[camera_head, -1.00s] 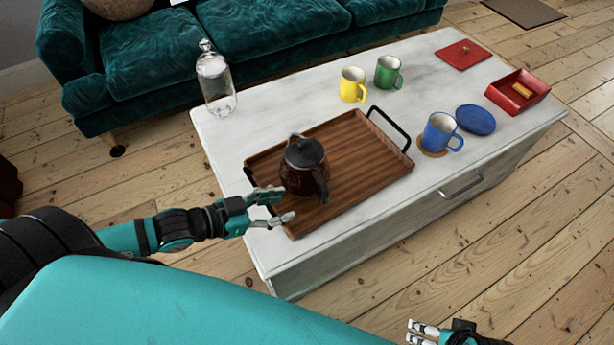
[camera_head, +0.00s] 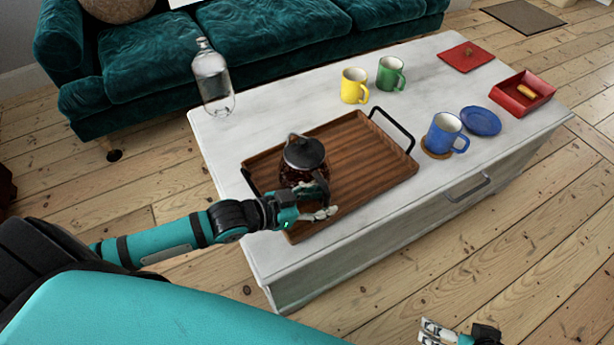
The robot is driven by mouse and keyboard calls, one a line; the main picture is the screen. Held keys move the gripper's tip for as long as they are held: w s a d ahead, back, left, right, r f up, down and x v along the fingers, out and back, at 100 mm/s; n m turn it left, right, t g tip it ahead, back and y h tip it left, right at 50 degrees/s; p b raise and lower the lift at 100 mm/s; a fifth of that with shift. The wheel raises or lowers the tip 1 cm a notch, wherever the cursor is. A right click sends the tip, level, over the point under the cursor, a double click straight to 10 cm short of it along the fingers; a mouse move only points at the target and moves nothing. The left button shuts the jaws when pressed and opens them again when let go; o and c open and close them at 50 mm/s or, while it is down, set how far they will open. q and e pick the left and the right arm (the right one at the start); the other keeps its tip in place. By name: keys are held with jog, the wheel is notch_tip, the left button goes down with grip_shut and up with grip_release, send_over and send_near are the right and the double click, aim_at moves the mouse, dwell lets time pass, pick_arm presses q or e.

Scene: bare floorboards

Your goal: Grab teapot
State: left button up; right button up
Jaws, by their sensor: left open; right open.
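A dark glass teapot (camera_head: 303,155) with a black lid and handle stands upright on the left part of a wooden tray (camera_head: 365,165). My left gripper (camera_head: 322,202) is open at the near side of the teapot, by its handle. The fingers cover the lower part of the handle, and I cannot tell whether they touch it. My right gripper (camera_head: 428,332) is open and empty at the bottom edge of the view, over the floor in front of the table.
The tray lies on a white table (camera_head: 265,125). A glass bottle (camera_head: 213,82) stands at the far left corner. Yellow (camera_head: 353,86), green (camera_head: 389,73) and blue (camera_head: 444,134) mugs, a blue saucer (camera_head: 481,121) and a red box (camera_head: 520,94) are around it. A green sofa (camera_head: 270,45) is behind.

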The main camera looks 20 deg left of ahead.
pick_arm(q)
grip_shut()
dwell(0.4)
jog(key=shift+r, duration=0.15)
jog(key=shift+r, duration=0.15)
